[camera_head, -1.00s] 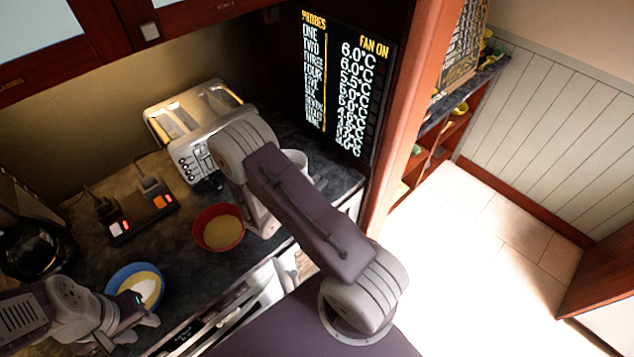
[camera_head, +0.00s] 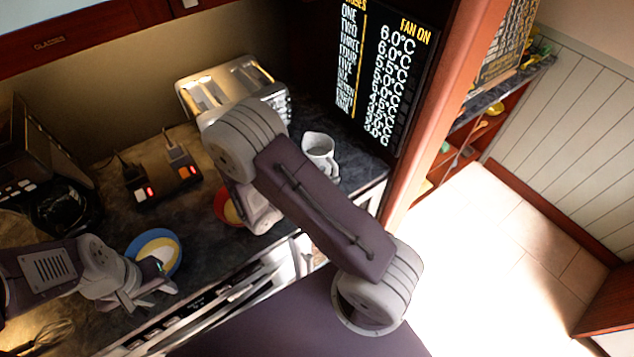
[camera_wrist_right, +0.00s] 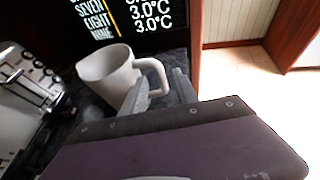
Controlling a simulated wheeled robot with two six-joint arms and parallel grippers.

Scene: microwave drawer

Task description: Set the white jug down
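The white jug (camera_head: 318,148) stands upright on the dark counter, right of the toaster and partly behind my right arm. In the right wrist view the jug (camera_wrist_right: 108,76) is at upper left with its handle to the right. The fingers of my right gripper (camera_wrist_right: 160,92) are spread, one on each side of the handle, with a gap visible. In the head view my right gripper is mostly hidden by its own arm.
A toaster (camera_head: 215,84) stands at the back of the counter (camera_head: 205,235). A red bowl (camera_head: 222,207) is partly hidden by my right arm. A switch box (camera_head: 160,187) lies left of it. A dark display panel (camera_head: 385,75) rises behind the jug. A whisk (camera_head: 48,338) is at lower left.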

